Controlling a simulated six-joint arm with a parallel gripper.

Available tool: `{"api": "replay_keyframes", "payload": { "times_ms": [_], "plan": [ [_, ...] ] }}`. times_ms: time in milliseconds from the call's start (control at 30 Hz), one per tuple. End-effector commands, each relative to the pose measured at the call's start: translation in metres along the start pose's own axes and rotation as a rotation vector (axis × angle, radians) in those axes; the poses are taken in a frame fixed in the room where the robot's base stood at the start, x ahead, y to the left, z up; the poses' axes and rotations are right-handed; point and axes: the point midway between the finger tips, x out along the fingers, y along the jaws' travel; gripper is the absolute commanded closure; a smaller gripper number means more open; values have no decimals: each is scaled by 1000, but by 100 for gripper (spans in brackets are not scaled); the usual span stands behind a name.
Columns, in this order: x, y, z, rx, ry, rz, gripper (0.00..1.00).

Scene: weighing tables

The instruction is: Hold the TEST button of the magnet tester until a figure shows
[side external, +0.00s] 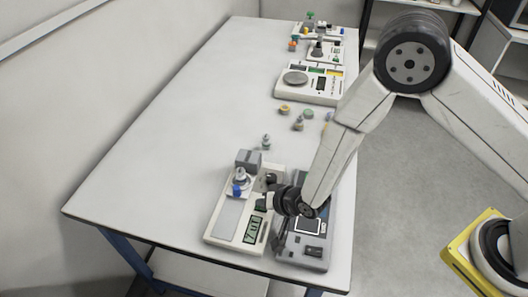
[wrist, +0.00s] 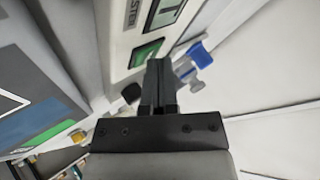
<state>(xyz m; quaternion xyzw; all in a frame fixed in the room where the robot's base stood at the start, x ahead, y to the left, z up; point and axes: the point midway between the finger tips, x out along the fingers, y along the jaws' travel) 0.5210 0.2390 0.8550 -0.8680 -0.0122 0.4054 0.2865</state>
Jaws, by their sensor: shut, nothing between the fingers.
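The white tester (side external: 224,226) lies at the front of the table, with a green display (side external: 252,229) carrying dark digits too small to read surely. A blue-and-grey piece (side external: 239,186) stands on the tester.
A grey device with a dark screen (side external: 308,226) lies right beside the tester, partly under my arm. A small grey piece (side external: 266,142) stands behind. Farther back are a white scale (side external: 310,94), several small coloured pieces and other instruments. The table's left side is clear.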

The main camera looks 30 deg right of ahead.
Motion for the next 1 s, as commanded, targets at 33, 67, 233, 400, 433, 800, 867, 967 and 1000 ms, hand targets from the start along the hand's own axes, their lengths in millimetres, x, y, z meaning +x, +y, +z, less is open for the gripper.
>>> {"api": "replay_keyframes", "payload": {
  "times_ms": [33,67,233,400,433,800,867,967,1000],
  "plan": [
    [-1,-1,-1,0,0,0,100],
    [-2,-1,-2,0,0,0,100],
    [-7,-5,-5,1,0,0,100],
    [-10,-7,-7,1,0,1,100],
    [-10,-7,-7,1,0,1,100],
    [-10,-8,-8,0,0,0,100],
    [-11,-8,-8,0,0,0,100],
    [-15,-11,-11,0,1,-1,100],
    [-16,-13,-13,0,2,-2,100]
  ]
}}
